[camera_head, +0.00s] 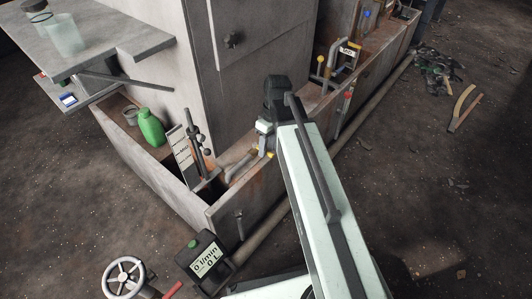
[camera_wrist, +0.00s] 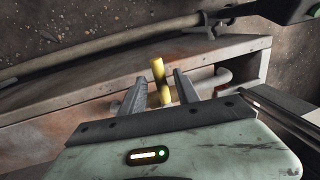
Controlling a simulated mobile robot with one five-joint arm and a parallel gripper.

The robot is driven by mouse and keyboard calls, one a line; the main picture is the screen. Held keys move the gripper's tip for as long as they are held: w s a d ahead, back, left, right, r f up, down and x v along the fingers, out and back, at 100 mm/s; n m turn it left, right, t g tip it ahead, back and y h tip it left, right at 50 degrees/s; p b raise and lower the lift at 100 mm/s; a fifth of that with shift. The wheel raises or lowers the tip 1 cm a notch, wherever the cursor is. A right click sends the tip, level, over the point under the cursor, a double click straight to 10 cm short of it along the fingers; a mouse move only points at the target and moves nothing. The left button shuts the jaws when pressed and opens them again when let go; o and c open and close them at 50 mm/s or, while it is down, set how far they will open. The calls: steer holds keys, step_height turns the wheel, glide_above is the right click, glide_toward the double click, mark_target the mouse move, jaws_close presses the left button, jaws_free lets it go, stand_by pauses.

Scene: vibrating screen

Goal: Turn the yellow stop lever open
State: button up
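A yellow lever (camera_wrist: 158,76) stands up in the middle of the wrist view, beside a grey pipe along a metal ledge. My gripper (camera_wrist: 160,75) is open, with one grey finger on each side of the lever. A gap shows between the lever and each finger, so I see no contact. The lever's lower end is partly hidden by my gripper's body. In the head view, a small yellow piece (camera_head: 269,154) shows beside the end of my arm; the fingers are mostly hidden there.
A curved grey pipe (camera_head: 241,165) lies left of my arm's end. A green bottle (camera_head: 151,127) and an upright lever stand (camera_head: 192,150) are farther left. More yellow-handled fittings (camera_head: 346,54) stand farther back.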

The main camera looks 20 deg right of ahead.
jaws_close()
stand_by(1.4)
